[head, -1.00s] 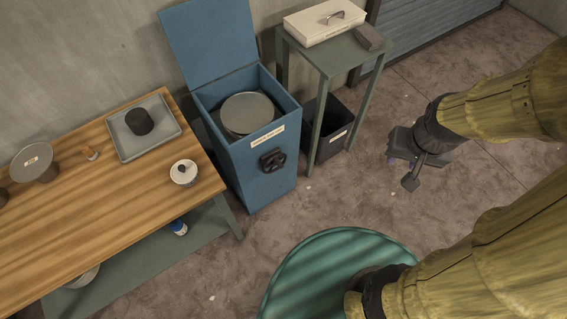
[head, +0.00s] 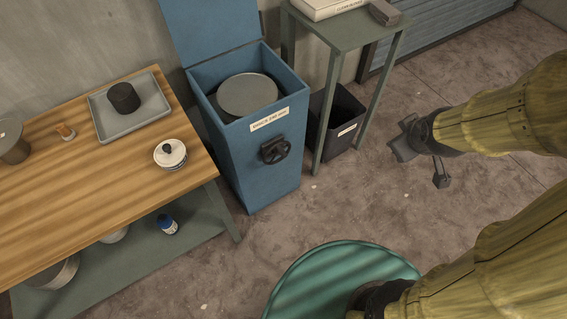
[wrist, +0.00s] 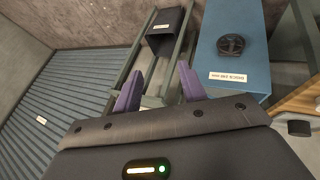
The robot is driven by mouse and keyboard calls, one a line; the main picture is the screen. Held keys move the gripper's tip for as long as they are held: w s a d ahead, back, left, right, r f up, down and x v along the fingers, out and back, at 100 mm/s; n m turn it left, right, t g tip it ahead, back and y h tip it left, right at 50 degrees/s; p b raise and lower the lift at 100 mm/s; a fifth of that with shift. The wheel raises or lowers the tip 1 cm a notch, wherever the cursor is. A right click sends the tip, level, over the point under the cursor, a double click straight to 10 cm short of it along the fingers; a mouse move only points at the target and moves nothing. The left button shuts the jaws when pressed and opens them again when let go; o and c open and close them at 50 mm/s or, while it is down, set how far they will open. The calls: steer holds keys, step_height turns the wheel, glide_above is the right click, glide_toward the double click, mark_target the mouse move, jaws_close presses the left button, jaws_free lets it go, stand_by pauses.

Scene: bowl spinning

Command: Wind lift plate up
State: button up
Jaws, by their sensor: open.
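The blue bin (head: 246,150) stands with its lid up between the workbench and a green side table. Inside its top is a round grey lift plate (head: 248,95), a little below the rim. A black hand wheel (head: 276,150) sits on the bin's front under a white label. My gripper (head: 424,165) is to the right of the bin, well apart from the wheel, over the floor. In the wrist view, my gripper's purple fingers (wrist: 158,88) are spread with nothing between them. The wheel (wrist: 231,44) shows beyond them at upper right.
The wooden workbench (head: 60,210) at left carries a grey tray (head: 104,130) with a dark cylinder and a small white pot (head: 171,154). The green side table (head: 345,30) and a dark waste bin (head: 335,120) stand right of the blue bin.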

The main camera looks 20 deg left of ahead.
steer(key=w+a+f+n+t+y+b, duration=0.1)
steer(key=w+a+f+n+t+b, duration=0.1)
steer(key=f+n+b, duration=0.35)
steer(key=w+a+f+n+t+y+b, duration=0.1)
steer(key=w+a+f+n+b, duration=0.15)
steer(key=f+b, duration=0.6)
steer(key=s+a+f+n+t+y+b, duration=0.1)
steer(key=a+f+n+y+b, duration=0.4)
steer(key=f+n+b, duration=0.8)
steer(key=s+a+f+n+t+y+b, duration=0.1)
steer(key=a+f+n+y+b, duration=0.5)
steer(key=b, duration=2.1)
steer(key=a+f+n, duration=0.3)
steer(key=f+n, duration=0.3)
steer(key=f, duration=0.1)
steer(key=shift+s+a+n, duration=0.15)
steer(key=shift+s+n, duration=0.05)
steer(key=shift+n, duration=0.2)
steer(key=shift+a+r, duration=0.1)
steer(key=p+x, duration=0.1)
steer(key=p, duration=0.2)
steer(key=p+x, duration=0.2)
steer(key=p, duration=0.1)
steer(key=p+x, duration=0.2)
steer(key=p, duration=0.1)
steer(key=shift+r, duration=0.25)
